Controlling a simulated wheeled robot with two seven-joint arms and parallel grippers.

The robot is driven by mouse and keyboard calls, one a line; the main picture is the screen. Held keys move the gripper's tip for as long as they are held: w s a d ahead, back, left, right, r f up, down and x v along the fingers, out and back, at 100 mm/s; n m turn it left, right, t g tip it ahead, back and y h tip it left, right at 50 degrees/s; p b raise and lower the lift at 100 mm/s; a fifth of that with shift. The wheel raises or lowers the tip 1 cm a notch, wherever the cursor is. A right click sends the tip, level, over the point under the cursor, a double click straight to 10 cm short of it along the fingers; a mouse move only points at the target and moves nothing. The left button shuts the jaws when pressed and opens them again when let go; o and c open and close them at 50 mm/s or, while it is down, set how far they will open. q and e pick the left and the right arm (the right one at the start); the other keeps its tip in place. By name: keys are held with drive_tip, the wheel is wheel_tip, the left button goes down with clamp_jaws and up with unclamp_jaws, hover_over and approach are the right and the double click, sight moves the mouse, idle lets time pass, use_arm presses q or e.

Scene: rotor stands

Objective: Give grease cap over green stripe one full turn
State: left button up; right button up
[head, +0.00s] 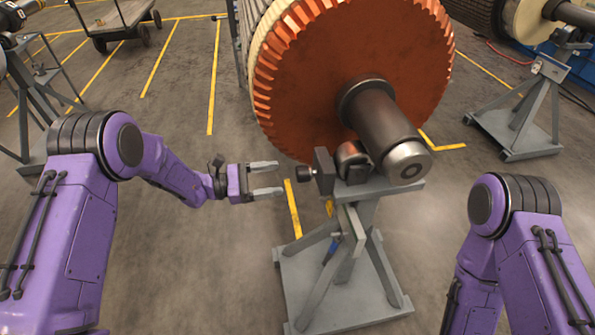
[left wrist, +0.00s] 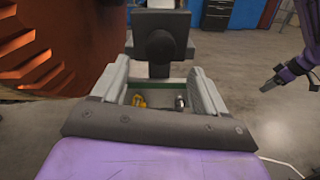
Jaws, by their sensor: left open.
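The grease cap (head: 304,173) is a dark round knob on the left side of the bearing block (head: 324,170), under the rotor shaft. It shows as a black disc (left wrist: 160,46) in the left wrist view, face on. A dark green stripe (left wrist: 160,82) runs below it there, between my fingers. My left gripper (head: 280,178) is open and empty, level with the cap and just left of it, apart from it. My right gripper (left wrist: 271,79) is small at the right of the left wrist view; its jaw state is unclear. It is hidden in the head view.
The orange-ended rotor (head: 350,80) fills the space above the left gripper; its shaft (head: 385,125) rests on the grey stand (head: 340,285). Another stand (head: 520,120) is at the right and a cart (head: 118,20) at the back left. Floor left of the stand is clear.

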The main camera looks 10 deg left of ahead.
sight(296, 175)
use_arm(q)
drive_tip(key=p+x, duration=0.1)
drive_tip(key=x, duration=0.6)
drive_tip(key=shift+d, duration=0.2)
drive_tip(key=c, duration=1)
drive_tip(key=shift+f, duration=0.1)
